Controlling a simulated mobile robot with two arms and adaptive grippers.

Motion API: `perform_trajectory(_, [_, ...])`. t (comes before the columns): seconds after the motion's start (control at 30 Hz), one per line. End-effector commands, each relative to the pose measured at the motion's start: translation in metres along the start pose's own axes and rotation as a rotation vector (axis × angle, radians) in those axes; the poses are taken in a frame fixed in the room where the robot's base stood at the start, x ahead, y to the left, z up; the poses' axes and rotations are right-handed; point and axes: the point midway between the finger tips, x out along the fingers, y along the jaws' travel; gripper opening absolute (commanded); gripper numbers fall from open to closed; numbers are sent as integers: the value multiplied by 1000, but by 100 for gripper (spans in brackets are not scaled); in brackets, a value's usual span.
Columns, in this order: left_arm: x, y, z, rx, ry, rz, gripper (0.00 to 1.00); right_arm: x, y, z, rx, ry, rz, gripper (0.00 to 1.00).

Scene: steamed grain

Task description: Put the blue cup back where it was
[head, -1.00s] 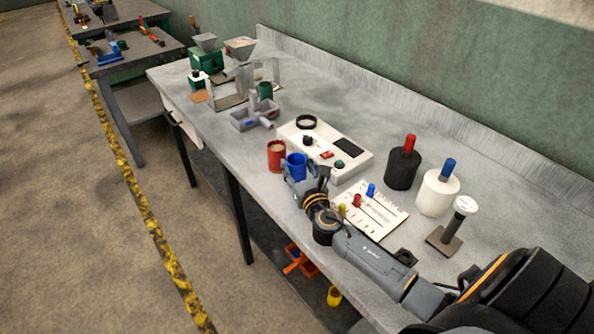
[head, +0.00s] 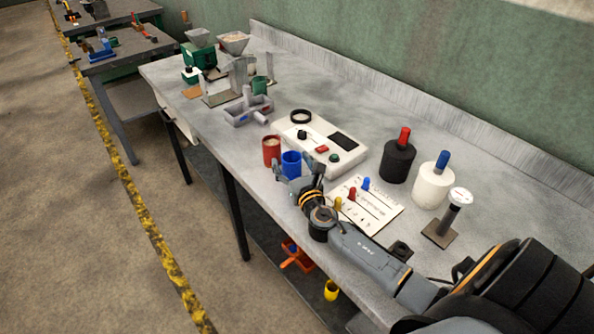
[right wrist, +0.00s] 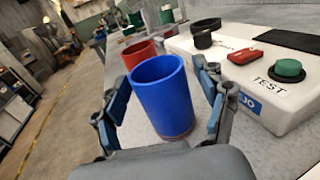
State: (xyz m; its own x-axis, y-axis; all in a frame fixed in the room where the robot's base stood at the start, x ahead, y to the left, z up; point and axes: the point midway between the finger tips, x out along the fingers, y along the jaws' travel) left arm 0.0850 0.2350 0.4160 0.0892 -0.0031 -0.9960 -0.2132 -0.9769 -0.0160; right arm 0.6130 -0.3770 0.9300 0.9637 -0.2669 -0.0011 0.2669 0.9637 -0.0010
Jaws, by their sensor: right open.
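The blue cup (head: 291,163) stands upright on the grey workbench (head: 215,140), just right of and nearer than the red cup (head: 271,150). My right gripper (head: 295,176) is open at the cup, coming from its near side. In the right wrist view the blue cup (right wrist: 162,98) is between the two spread fingers, with a gap showing on each side. The red cup (right wrist: 138,53) shows behind it there. The foot of the blue cup is partly hidden in the head view. My left gripper is out of view.
A white instrument (head: 320,145) with a black ring and green button stands close right of the cups. A white card with coloured pegs (head: 367,206) lies nearer. Black (head: 397,162) and white (head: 433,188) bottles stand at the right. A grey compartment tray (head: 246,114) lies beyond.

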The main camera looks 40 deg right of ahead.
Motion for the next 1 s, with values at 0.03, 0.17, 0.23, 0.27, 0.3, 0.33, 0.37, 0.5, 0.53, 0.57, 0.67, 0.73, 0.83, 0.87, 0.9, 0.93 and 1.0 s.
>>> perform_trajectory(0.03, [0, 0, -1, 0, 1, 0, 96, -6, 0, -1, 0, 2, 1, 72])
perform_trajectory(0.17, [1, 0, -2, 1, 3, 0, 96, -29, 0, -2, 0, 3, 2, 72])
perform_trajectory(0.23, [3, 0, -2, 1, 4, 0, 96, -45, 0, -2, 0, 3, 2, 72])
perform_trajectory(0.27, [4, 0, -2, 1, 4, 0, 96, -52, 0, -2, 0, 3, 3, 72])
perform_trajectory(0.3, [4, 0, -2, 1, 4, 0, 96, -61, 0, -2, 0, 3, 2, 72])
perform_trajectory(0.33, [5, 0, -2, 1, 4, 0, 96, -67, 0, -2, 0, 3, 2, 72])
perform_trajectory(0.37, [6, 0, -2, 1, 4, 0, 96, -73, 0, -3, 0, 3, 2, 72])
perform_trajectory(0.5, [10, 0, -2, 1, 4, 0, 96, -98, 0, -2, 0, 2, 1, 72])
perform_trajectory(0.53, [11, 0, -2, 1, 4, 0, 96, -102, 0, -2, 0, 2, 1, 72])
perform_trajectory(0.57, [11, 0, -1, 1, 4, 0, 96, -106, 0, -2, 0, 2, 1, 72])
perform_trajectory(0.67, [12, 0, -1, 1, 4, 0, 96, -115, 0, -1, 1, 1, 1, 72])
perform_trajectory(0.73, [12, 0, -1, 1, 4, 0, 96, -118, 0, 0, 0, 0, 0, 72])
perform_trajectory(0.83, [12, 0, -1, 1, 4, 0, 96, -120, 0, 1, 0, -1, 0, 72])
perform_trajectory(0.87, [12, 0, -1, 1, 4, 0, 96, -120, 0, 1, 0, -1, 0, 72])
perform_trajectory(0.9, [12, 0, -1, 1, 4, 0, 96, -120, 0, 1, 0, -1, 0, 72])
perform_trajectory(0.93, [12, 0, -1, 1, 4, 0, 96, -120, 0, 1, 0, -1, 0, 72])
perform_trajectory(1.0, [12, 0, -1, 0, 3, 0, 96, -120, 0, 1, 0, -1, 0, 72])
